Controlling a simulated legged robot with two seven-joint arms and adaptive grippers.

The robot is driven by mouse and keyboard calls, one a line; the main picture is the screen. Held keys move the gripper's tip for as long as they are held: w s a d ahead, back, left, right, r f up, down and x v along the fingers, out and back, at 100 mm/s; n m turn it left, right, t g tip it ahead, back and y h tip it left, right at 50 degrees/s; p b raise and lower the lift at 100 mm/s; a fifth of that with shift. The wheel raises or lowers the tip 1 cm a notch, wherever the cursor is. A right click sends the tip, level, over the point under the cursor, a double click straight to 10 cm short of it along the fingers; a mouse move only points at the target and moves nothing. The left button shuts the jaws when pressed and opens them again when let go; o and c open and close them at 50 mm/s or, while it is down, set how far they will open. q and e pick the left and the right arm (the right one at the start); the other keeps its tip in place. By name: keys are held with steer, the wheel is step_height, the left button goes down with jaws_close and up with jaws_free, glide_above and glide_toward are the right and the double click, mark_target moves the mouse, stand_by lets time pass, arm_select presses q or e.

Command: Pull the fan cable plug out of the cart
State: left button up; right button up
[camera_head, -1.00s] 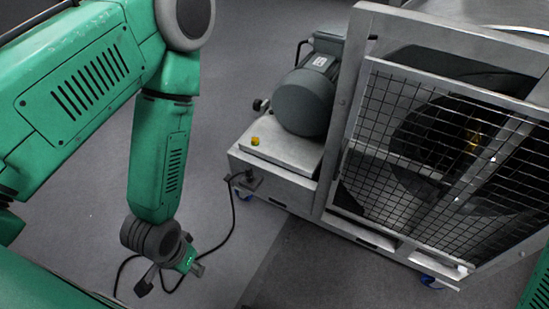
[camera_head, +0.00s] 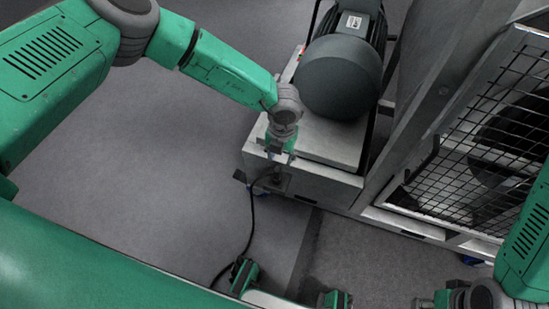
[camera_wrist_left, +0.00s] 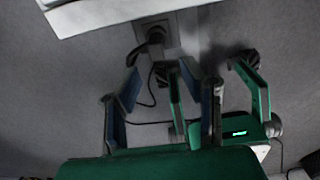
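The cart (camera_head: 330,138) stands right of centre in the head view. The fan cable plug (camera_head: 271,178) is a dark plug at its lower front left corner. In the left wrist view the plug (camera_wrist_left: 153,38) sits in a grey socket plate (camera_wrist_left: 168,22), with its black cable hanging down. My left gripper (camera_head: 281,157) is just above the plug in the head view. In the wrist view its fingers are apart and empty, short of the plug (camera_wrist_left: 160,90). My right gripper (camera_head: 428,303) is only partly seen at the bottom edge; its fingers cannot be made out.
A grey motor (camera_head: 340,78) stands on the cart. A wire mesh guard (camera_head: 490,135) covers the fan at the right. The black cable (camera_head: 250,225) runs down to the floor. The grey floor (camera_head: 130,185) left of the cart is clear.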

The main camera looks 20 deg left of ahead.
mark_target(278, 169)
arm_select(q)
steer(key=f+b, duration=0.2)
steer(key=shift+d+f, duration=0.35)
steer(key=shift+d, duration=0.05)
steer(key=a+f+b, duration=0.1)
steer(key=f, duration=0.1)
steer(key=a+f+b, duration=0.2)
steer(key=shift+s+f, duration=0.1)
steer(key=shift+f, duration=0.05)
steer(key=shift+d+f+b, duration=0.65)
steer(key=shift+d+f, duration=0.35)
steer(key=shift+d, duration=0.2)
steer(key=shift+a, duration=0.75)
steer(key=shift+a+f, duration=0.1)
steer(key=shift+a, duration=0.1)
steer(key=c, duration=0.6)
jaws_close()
steer(key=shift+d, duration=0.6)
steer(key=shift+a, duration=0.35)
steer(key=shift+d+r+p, duration=0.35)
steer(key=shift+d, duration=0.1)
steer(key=shift+a+r+p, duration=0.15)
steer(key=shift+r+p, duration=0.2)
arm_select(e)
steer(key=shift+d+f, duration=0.2)
steer(key=shift+f, duration=2.55)
